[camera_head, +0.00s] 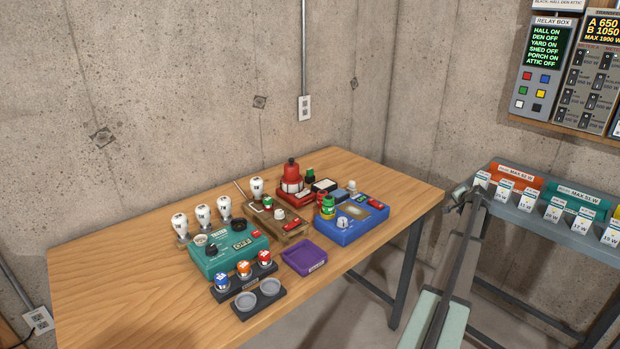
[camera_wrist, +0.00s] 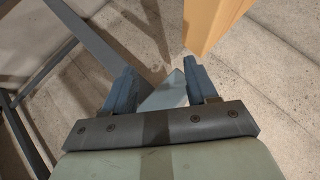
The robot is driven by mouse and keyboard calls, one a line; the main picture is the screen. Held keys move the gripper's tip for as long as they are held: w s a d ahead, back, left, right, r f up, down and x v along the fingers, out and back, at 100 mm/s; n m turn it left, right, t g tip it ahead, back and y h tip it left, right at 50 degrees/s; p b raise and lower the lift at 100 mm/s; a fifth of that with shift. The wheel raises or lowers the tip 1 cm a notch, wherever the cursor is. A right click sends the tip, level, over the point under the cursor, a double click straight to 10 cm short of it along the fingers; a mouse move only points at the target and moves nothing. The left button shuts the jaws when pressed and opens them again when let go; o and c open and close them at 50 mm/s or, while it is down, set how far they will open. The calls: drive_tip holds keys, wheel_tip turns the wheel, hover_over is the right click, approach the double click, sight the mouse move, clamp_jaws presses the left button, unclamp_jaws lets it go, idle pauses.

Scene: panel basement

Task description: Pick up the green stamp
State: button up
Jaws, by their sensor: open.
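Several small green-topped pieces show on the wooden table in the head view. A dark green one (camera_head: 310,173) stands behind the dark pad at the back. A brighter green one (camera_head: 328,207) stands at the blue box's left end, and a small one (camera_head: 267,203) is on the brown wooden tray. They are too small to tell for certain which is the green stamp. My gripper (camera_head: 458,202) is off the table's right edge, well apart from them. In the wrist view my gripper (camera_wrist: 160,82) is open, with nothing graspable between its fingers; no stamp shows there.
The table (camera_head: 110,285) holds a teal box (camera_head: 228,262), a blue box (camera_head: 352,231), a purple tray (camera_head: 304,257), a red device (camera_head: 291,180) and white-topped bulbs. A metal rack (camera_head: 530,219) with tagged items stands right.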

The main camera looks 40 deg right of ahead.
wheel_tip(320, 180, up, 11)
drive_tip(key=w+d+h, duration=0.1)
drive_tip(key=w+h, duration=0.1)
wheel_tip(320, 180, up, 6)
drive_tip(key=n+g+y, duration=0.2)
drive_tip(key=g+y, duration=0.5)
hover_over(310, 169)
drive_tip(key=a, duration=0.3)
drive_tip(key=x, duration=1.3)
drive_tip(key=shift+w+d+f, duration=0.2)
drive_tip(key=shift+d, duration=0.1)
drive_tip(key=shift+c, duration=0.3)
